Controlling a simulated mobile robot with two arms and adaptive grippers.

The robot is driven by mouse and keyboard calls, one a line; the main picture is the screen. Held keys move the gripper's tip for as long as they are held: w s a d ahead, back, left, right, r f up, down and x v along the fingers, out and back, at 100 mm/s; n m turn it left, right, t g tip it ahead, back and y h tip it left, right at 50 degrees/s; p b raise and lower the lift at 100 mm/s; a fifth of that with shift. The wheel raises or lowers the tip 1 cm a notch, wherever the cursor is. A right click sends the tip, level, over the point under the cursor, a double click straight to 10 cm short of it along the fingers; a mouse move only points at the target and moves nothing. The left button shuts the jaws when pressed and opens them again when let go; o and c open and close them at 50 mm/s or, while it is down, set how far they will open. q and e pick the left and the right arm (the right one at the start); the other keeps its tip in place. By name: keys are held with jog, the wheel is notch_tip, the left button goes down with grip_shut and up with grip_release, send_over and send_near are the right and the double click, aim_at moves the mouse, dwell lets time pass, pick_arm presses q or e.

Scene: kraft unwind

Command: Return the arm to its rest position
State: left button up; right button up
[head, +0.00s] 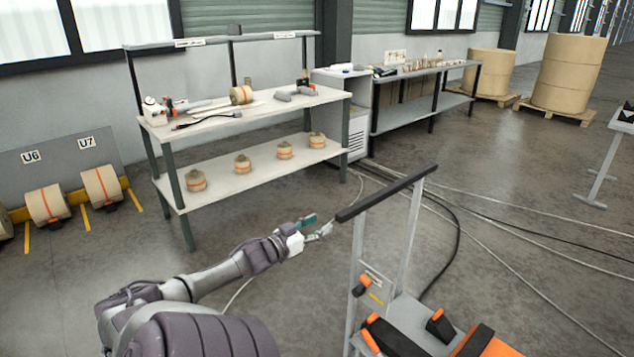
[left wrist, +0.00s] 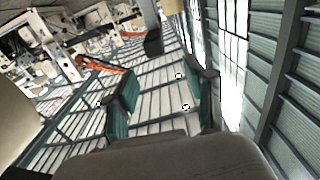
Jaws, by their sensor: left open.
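My left arm reaches in from the lower left of the head view. My left gripper (head: 316,226) is over the open floor, beside a cart's upright post and in front of the workbench. The gripper is open. In the left wrist view its two teal-padded fingers stand wide apart (left wrist: 162,95) with nothing between them. My right gripper is not in view.
A cart with a black handle bar (head: 385,192) and orange parts stands close on the right. A two-shelf workbench (head: 240,178) holds rolls and tools. Rolls (head: 48,204) sit in floor cradles at left. Cables (head: 455,250) cross the floor.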

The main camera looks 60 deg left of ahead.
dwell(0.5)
